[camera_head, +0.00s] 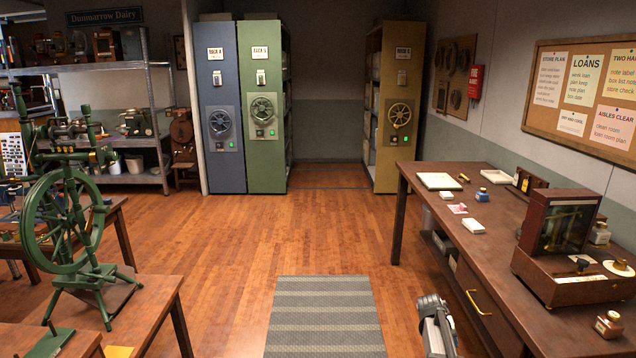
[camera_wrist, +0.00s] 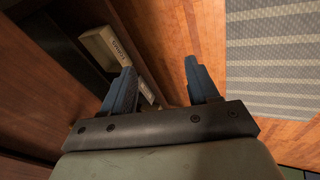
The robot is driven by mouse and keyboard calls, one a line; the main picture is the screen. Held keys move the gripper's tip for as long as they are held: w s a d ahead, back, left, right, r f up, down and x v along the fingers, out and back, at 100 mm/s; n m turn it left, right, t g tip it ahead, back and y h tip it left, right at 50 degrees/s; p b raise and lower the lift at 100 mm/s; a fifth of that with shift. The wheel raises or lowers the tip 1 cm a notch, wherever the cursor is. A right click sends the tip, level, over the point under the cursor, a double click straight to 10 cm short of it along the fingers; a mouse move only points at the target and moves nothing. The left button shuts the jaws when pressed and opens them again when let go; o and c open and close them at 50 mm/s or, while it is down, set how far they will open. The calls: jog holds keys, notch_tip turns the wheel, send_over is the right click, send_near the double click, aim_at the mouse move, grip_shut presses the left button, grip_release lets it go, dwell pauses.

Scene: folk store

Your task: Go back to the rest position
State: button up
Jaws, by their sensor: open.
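My gripper (camera_wrist: 160,85) shows in the wrist view with its two blue fingers apart and nothing between them. It points down past the side of the wooden desk, with the floor beyond its fingertips. In the head view, part of my arm's end shows low in the picture, left of the desk's (camera_head: 440,210) front side and right of the striped mat. The fingertips cannot be made out there.
A grey striped mat (camera_head: 325,318) lies on clear wooden floor. The desk holds a wooden case (camera_head: 560,225), bottles and cards. A green spinning wheel (camera_head: 75,225) stands on a table at left. A labelled box (camera_wrist: 103,45) sits on the shelf beneath the desk.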

jog(key=s+a+f+n+g+y, duration=0.1)
jog(key=s+a+f+g, duration=0.1)
jog(key=s+a+f, duration=0.7)
jog(key=s+a+f+g+y, duration=0.2)
jog(key=s+a+f, duration=0.2)
jog(key=s+f, duration=0.75)
jog(key=s+a+f+g, duration=0.1)
jog(key=s+a+f, duration=0.1)
jog(key=s, duration=0.8)
jog(key=s+a+f+g+y, duration=0.1)
jog(key=s+a, duration=0.4)
jog(key=s, duration=0.6)
jog(key=s+a+f+g+y, duration=0.1)
jog(key=s+a+f+g, duration=0.1)
jog(key=s, duration=0.8)
jog(key=shift+s+a+f+n, duration=0.35)
jog(key=shift+a+f, duration=0.1)
jog(key=shift+a, duration=0.4)
